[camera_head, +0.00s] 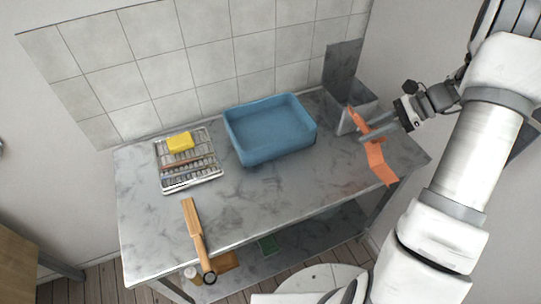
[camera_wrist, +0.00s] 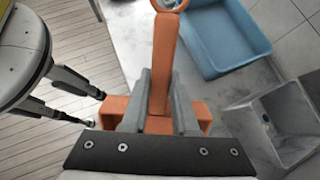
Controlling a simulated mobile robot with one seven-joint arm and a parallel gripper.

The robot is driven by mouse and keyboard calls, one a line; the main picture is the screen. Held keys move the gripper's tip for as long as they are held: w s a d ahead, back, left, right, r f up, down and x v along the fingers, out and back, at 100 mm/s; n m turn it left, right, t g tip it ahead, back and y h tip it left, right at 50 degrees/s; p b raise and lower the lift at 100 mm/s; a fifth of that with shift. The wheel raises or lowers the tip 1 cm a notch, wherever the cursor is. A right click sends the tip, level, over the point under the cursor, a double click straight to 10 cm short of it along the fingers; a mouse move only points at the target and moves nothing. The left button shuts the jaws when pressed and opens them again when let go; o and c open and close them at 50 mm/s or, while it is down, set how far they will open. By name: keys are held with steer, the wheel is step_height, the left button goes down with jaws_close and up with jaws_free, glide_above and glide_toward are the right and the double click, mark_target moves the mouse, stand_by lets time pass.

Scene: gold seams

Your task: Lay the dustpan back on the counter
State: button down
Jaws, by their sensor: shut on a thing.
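The orange dustpan (camera_head: 378,162) is in my gripper (camera_head: 372,136) at the right end of the counter. In the wrist view my gripper (camera_wrist: 159,88) is shut on the handle of the dustpan (camera_wrist: 163,50), and the handle's ring points toward the blue basin. The dustpan's wide pan hangs toward the front of the counter in the head view. It seems to be held above the surface; the gap cannot be measured. The grey marbled counter (camera_head: 150,232) carries several other things. Part of the pan is hidden behind my gripper in the wrist view.
A blue basin (camera_head: 247,153) stands mid-counter, left of the dustpan. A grey open box with a raised lid (camera_head: 345,75) stands at the back right. The front middle is clear.

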steer(key=w+d+m+t, duration=0.1)
steer(key=m, duration=0.1)
steer(key=w+d+r+m+t+h, duration=0.1)
steer(key=m+t, duration=0.1)
steer(key=w+d+m+t, duration=0.1)
steer(key=shift+w+d+r+m+t+h, duration=0.1)
steer(key=shift+d+r+m+t+h, duration=0.2)
steer(key=shift+r+m+t, duration=0.1)
steer(key=w+d+r+m+t+h+b, duration=0.1)
steer(key=d+r+m+t+h, duration=0.1)
steer(key=d+m+t+h, duration=0.35)
steer(key=w+a+f+m+g+b, duration=0.1)
steer(key=w+a+f+g+b, duration=0.1)
steer(key=a+f, duration=0.8)
steer(key=shift+w+a+f+y, duration=0.2)
steer(key=shift+w+f+y, duration=0.35)
steer(key=shift+w, duration=0.3)
steer(key=shift+f+m, duration=0.1)
steer(key=shift+m, duration=0.15)
